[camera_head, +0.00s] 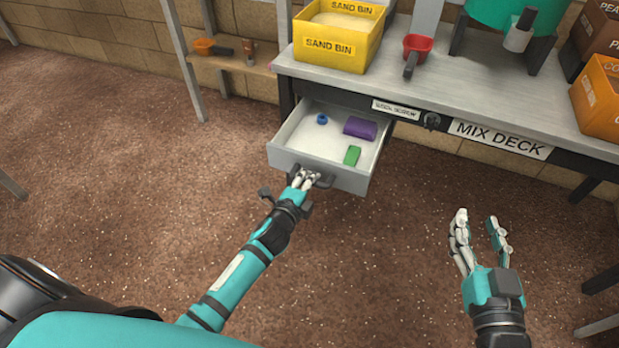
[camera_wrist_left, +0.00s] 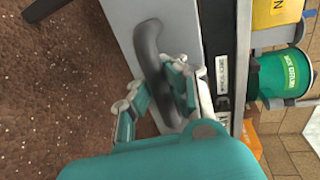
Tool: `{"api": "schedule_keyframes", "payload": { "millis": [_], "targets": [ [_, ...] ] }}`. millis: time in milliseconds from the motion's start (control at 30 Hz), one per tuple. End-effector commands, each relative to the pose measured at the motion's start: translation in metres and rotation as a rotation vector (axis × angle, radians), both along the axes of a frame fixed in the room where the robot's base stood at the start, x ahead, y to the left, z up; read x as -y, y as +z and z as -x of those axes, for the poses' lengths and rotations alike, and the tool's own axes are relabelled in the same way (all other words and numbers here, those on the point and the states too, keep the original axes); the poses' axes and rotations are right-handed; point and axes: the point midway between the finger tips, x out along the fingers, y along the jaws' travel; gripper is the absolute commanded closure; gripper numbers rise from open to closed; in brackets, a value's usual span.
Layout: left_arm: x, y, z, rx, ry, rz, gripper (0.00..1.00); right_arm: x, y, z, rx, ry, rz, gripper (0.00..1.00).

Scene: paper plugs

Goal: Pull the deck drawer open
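The deck drawer (camera_head: 283,155) is pulled out from under the mix deck (camera_head: 470,95). A blue ring, a purple block and a green block lie in it. My left gripper (camera_head: 304,179) is at the middle of the drawer front. In the left wrist view its fingers (camera_wrist_left: 152,98) lie on both sides of the dark drawer handle (camera_wrist_left: 148,42) and appear closed on it; the exact contact is partly hidden. My right gripper (camera_head: 479,222) is open and empty, in front of the deck and above the floor.
A yellow sand bin (camera_head: 338,50), a red scoop (camera_head: 414,52), a green drum (camera_head: 518,14) and an orange bin (camera_head: 598,98) stand on the deck. A low wooden shelf (camera_head: 232,64) is at the back left. The floor before the drawer is clear.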

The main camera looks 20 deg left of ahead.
Motion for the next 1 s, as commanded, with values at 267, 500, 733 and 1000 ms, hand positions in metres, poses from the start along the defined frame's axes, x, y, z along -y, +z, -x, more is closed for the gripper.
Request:
{"api": "schedule_keyframes", "payload": {
  "millis": [267,500,733,1000],
  "targets": [
    [0.0,0.002,-0.001,0.004,0.0,0.0,0.72,0.0,0.001,0.0,0.001,0.0,0.0,0.6],
    [0.0,0.001,-0.001,0.002,0.0,0.0,0.6,0.0,0.001,0.0,0.002,0.0,0.0,0.6],
    [-0.001,0.001,0.008,-0.001,0.0,-0.001,0.6,0.0,0.0,0.0,0.002,0.001,0.0,0.6],
    [-0.002,0.012,0.06,-0.001,0.0,-0.001,0.6,0.0,0.0,0.0,0.002,0.0,0.0,0.6]
  ]
}}
